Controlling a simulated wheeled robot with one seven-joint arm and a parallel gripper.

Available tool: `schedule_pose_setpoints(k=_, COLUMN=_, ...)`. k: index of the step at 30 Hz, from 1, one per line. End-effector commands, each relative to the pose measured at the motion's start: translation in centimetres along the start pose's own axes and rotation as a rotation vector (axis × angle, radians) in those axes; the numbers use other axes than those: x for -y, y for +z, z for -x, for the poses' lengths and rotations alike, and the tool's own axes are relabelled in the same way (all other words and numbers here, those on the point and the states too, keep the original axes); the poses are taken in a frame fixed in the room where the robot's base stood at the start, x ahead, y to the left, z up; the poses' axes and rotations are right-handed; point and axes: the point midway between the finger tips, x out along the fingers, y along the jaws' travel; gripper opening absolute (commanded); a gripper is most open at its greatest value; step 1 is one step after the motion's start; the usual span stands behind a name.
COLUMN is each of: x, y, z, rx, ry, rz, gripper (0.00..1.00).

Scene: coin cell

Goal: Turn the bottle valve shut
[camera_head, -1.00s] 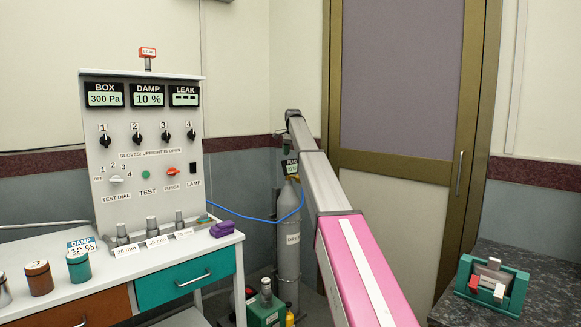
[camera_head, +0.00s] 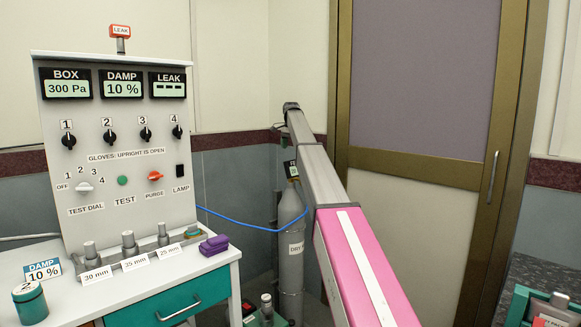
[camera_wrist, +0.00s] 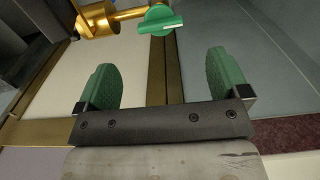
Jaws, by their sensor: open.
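The grey gas bottle (camera_head: 290,262) stands on the floor in the corner, partly behind my arm, with its label partly covered. In the wrist view, its green valve knob (camera_wrist: 152,24) with a white mark sits beside a brass fitting (camera_wrist: 99,20) at the top edge. My gripper (camera_wrist: 163,72) is open and empty, its two green fingers spread wide. The knob lies beyond the fingertips, roughly between their lines, and apart from them. In the head view, the fingers cannot be made out and the valve is mostly hidden near my arm's far end.
A panel (camera_head: 110,140) with displays and switches stands on a white bench (camera_head: 150,290) at left. A blue hose (camera_head: 240,225) runs from there to the bottle. A brown-framed door (camera_head: 425,90) is behind my arm. A dark counter (camera_head: 545,275) is at right.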

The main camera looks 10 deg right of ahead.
Motion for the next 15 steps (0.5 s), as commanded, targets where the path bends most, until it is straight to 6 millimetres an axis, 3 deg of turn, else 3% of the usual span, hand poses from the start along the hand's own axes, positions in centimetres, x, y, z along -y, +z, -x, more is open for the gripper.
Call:
schedule_pose_setpoints(k=5, x=-0.1, y=0.1, z=-1.9, rx=0.0, ry=0.0, rz=0.0, gripper=0.94)
schedule_pose_setpoints(k=15, x=-0.1, y=0.1, z=-7.8, rx=0.001, ry=0.001, rz=0.0, gripper=0.94)
